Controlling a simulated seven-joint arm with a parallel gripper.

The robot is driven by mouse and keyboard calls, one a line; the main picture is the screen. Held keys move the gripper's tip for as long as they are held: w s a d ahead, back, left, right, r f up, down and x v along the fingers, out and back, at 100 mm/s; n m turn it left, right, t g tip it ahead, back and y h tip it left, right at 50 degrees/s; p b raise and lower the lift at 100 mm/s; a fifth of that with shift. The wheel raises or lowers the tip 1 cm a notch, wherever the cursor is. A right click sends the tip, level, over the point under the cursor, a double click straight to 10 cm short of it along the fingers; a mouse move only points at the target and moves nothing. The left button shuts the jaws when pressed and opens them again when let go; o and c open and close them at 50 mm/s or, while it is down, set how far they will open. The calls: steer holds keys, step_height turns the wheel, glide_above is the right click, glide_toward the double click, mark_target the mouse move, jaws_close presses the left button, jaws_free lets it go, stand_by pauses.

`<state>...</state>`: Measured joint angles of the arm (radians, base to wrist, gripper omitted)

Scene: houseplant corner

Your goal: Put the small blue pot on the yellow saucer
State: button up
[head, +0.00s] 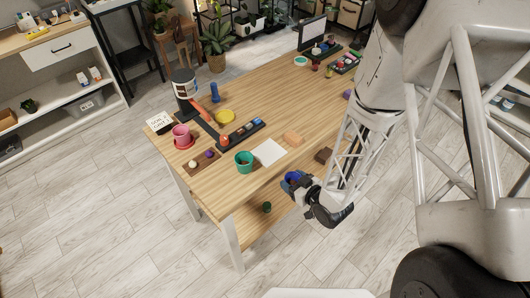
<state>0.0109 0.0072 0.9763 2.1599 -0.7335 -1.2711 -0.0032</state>
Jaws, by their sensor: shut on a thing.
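My gripper (296,182) is beyond the table's front edge at the right. It is shut on the small blue pot (292,176), which is partly hidden by the fingers. The yellow saucer (225,116) lies on the table toward the back left, well apart from my gripper. Its top looks bare.
A green pot (244,162) and a white sheet (269,152) lie between my gripper and the saucer. A dark tray (241,134) with small items is just in front of the saucer.

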steer(key=shift+s+a+r, duration=0.25)
steer(key=shift+s, duration=0.4)
steer(key=shift+s+a+r+y, duration=0.1)
steer(key=shift+s+r+y, duration=0.1)
steer(key=shift+y, duration=0.1)
steer(key=s+a+r+n+g+y, duration=0.1)
steer(key=s+a+r, duration=0.1)
steer(key=r, duration=0.5)
steer(key=s+a+r+n+g+y, duration=0.1)
steer(key=s+r, duration=0.3)
steer(key=r, duration=0.3)
steer(key=shift+a+n+g, duration=0.4)
steer(key=shift+w, duration=0.1)
steer(key=w+a, duration=0.1)
steer(key=w, duration=0.3)
steer(key=w+a, duration=0.2)
steer(key=w, duration=0.3)
steer(key=w+a+f, duration=0.1)
steer(key=w, duration=0.3)
steer(key=shift+w+a+f, duration=0.1)
steer(key=shift+w+a, duration=0.05)
steer(key=shift+a, duration=0.2)
steer(key=shift+w, duration=0.1)
